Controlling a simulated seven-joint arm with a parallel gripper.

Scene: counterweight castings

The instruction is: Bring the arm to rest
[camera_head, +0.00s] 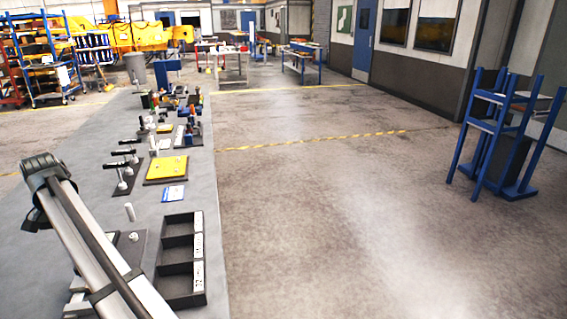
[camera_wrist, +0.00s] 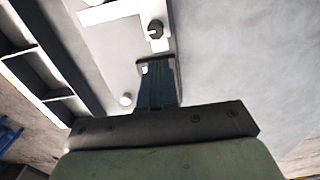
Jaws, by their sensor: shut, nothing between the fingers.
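My gripper (camera_wrist: 156,68) shows in the wrist view as a dark, narrow pair of fingers held together, with nothing between them. It points over a pale grey surface, beside a white angled piece (camera_wrist: 104,14) with a dark round knob (camera_wrist: 155,29). A small white round end (camera_wrist: 125,99) shows just left of the fingers. I cannot tell how high the fingertips are above these things.
A black compartment tray (camera_head: 180,268) lies at the bench's right edge; its dividers show in the wrist view (camera_wrist: 52,97). Beyond it are a yellow plate (camera_head: 166,169), a blue-white card (camera_head: 173,194) and several small fixtures. Open floor lies right, with a blue-legged stand (camera_head: 497,130).

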